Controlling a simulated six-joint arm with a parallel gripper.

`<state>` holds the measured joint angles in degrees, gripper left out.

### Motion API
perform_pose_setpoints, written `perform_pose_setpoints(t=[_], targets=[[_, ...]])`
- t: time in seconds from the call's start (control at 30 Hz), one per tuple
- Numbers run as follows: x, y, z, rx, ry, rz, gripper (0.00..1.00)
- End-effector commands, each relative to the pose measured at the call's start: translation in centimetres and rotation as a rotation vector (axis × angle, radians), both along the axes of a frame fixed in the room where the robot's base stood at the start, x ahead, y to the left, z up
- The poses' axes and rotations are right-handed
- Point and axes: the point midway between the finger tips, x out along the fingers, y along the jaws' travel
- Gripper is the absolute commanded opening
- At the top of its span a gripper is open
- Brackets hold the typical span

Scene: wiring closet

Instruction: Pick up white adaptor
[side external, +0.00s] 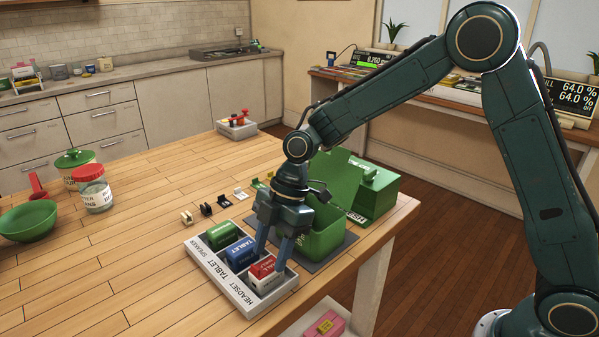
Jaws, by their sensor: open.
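A small white piece (240,193), which looks like the white adaptor, stands in a row of small pieces on the wooden table, behind the labelled tray. A cream piece (187,217) stands at the near left end of that row; the picture is too small to tell their exact shapes. My gripper (273,252) points down over the front compartment of the tray, well away from the row. Its fingers are apart, close to a red and white block (263,270) in that compartment. I cannot tell whether they touch it.
The grey tray (207,271) reads SPEAKER, TABLET, HEADSET and also holds a green block (223,235) and a blue block (241,253). Dark pieces (206,209) stand in the row. An open green box (325,236) is right of my gripper. The table's left front is clear.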

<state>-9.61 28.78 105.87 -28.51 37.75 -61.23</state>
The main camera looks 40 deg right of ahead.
Motion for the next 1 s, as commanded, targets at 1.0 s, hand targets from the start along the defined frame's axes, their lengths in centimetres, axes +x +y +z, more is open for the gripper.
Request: perform_pose_setpoints(t=[1.0], targets=[[0.0, 1.6, -4.9, -0.001, 0.000, 0.000, 0.47]])
